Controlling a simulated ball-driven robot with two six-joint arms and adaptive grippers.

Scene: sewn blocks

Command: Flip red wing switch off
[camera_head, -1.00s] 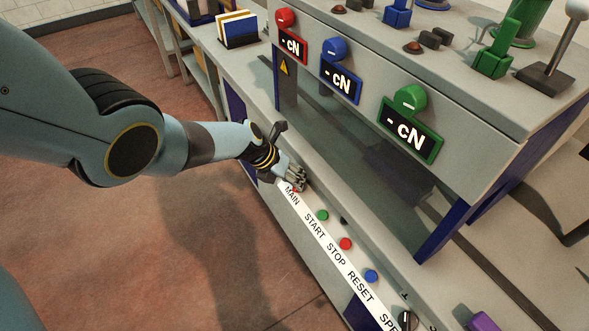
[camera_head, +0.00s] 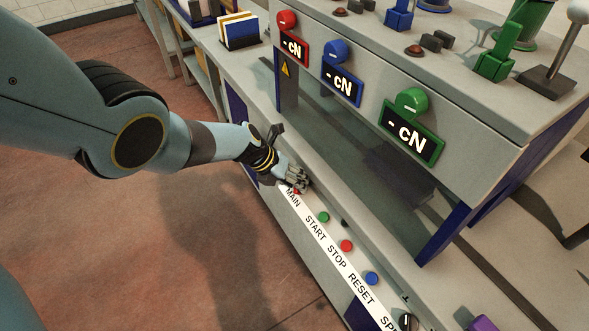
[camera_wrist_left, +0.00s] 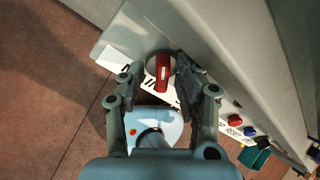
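The red wing switch (camera_wrist_left: 162,72) shows in the left wrist view, a red bar with a small pale mark on a round grey base at the MAIN end of the white label strip. In the head view only a bit of its red (camera_head: 296,191) shows; my gripper hides the rest. My left gripper (camera_head: 298,183) is over the switch at the far end of the panel ledge. In the wrist view its two fingers (camera_wrist_left: 158,73) are apart, one on each side of the red bar, with gaps visible. My right gripper is in neither view.
Along the ledge are a green button (camera_head: 323,217), a red button (camera_head: 346,245), a blue button (camera_head: 372,278) and a black knob (camera_head: 407,321). The console with red (camera_head: 292,48), blue (camera_head: 342,80) and green (camera_head: 411,132) displays stands above and behind the ledge.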

